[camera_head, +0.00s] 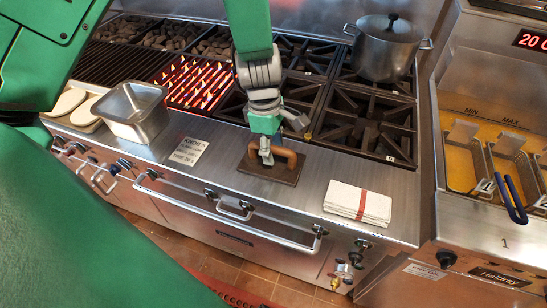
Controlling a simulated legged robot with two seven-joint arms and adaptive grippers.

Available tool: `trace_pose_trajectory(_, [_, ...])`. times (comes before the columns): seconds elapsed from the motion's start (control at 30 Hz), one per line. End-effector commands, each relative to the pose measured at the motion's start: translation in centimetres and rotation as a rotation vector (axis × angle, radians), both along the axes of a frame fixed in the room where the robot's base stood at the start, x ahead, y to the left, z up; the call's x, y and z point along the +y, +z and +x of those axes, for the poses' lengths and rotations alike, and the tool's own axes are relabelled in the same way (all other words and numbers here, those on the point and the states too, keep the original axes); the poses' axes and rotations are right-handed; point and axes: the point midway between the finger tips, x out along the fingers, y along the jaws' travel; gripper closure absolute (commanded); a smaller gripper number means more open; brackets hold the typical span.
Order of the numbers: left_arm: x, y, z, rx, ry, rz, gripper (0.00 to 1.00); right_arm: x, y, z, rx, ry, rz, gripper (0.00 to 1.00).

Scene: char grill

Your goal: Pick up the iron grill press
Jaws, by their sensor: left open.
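The iron grill press (285,173) lies on the steel front ledge of the range. It is a dark, flat square plate with a brown bar handle (289,157) raised on top. My left gripper (266,156) points down at the handle from above, with its fingers open. The fingertips are right at the handle's left and middle part and hide some of it. I cannot tell whether they touch it. The plate rests flat on the ledge. My right gripper is not in view.
A steel pan (131,112) and flat breads (66,102) stand left on the ledge. A folded white towel (357,202) lies right. Behind are a glowing grill (195,82), burner grates (370,118) and a lidded pot (385,52). A fryer (490,130) stands right.

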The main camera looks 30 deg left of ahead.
Motion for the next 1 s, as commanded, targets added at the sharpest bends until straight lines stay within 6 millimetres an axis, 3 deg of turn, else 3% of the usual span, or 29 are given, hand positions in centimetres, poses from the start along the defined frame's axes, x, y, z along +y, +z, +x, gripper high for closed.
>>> trace_pose_trajectory(0.23, [0.0,-0.1,0.0,-0.003,0.000,0.001,0.57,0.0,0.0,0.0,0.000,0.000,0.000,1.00])
trace_pose_trajectory(0.3, [0.0,-0.1,0.0,-0.003,0.000,0.001,0.82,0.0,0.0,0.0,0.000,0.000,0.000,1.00])
trace_pose_trajectory(0.37, [0.0,-0.1,0.0,-0.002,0.000,0.000,1.00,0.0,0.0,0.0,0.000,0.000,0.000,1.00])
trace_pose_trajectory(0.77, [0.0,0.4,0.1,-0.005,-0.001,0.001,1.00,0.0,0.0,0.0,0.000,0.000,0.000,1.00])
trace_pose_trajectory(1.0, [0.0,4.1,0.2,-0.011,-0.002,0.003,1.00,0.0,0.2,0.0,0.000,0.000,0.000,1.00])
